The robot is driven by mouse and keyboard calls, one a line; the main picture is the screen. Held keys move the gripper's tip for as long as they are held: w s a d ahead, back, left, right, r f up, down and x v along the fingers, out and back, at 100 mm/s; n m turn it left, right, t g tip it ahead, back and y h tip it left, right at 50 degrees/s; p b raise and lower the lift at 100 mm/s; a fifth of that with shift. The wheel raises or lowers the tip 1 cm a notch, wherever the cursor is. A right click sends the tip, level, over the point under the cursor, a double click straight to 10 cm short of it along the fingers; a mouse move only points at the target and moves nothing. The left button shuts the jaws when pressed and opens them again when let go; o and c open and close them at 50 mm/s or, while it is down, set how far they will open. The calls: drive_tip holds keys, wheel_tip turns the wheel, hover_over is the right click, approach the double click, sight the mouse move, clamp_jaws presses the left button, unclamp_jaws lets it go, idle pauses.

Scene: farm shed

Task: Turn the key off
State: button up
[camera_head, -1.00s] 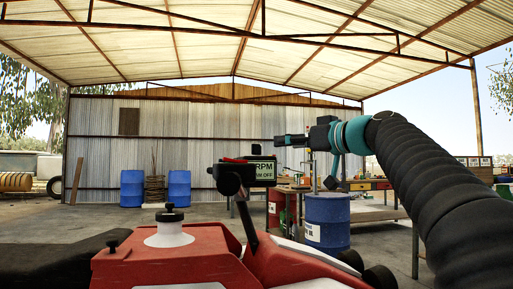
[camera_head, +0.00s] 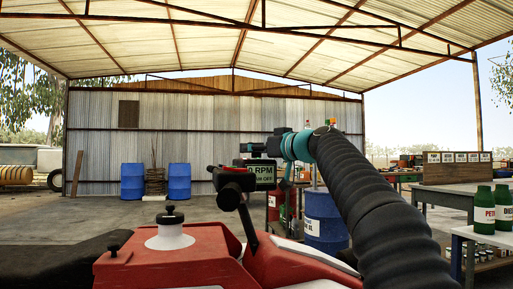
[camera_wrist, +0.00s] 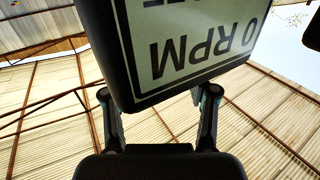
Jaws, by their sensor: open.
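My gripper (camera_head: 250,147) is at the end of the dark ribbed arm, at the height of a display's top edge. The display (camera_head: 265,177) is a dark-framed panel on the red machine (camera_head: 185,255). It reads "0 RPM", with a partly hidden second line ending in "OFF". In the wrist view the display (camera_wrist: 190,50) is upside down and very close. It lies across the space between my two fingers, which are spread apart with nothing held. I cannot tell whether they touch it. I cannot make out the key in either view.
A black lever head with a red top (camera_head: 235,178) stands just left of the display. A blue drum (camera_head: 322,222) stands behind. A table with green bottles (camera_head: 484,210) is at right.

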clamp_jaws()
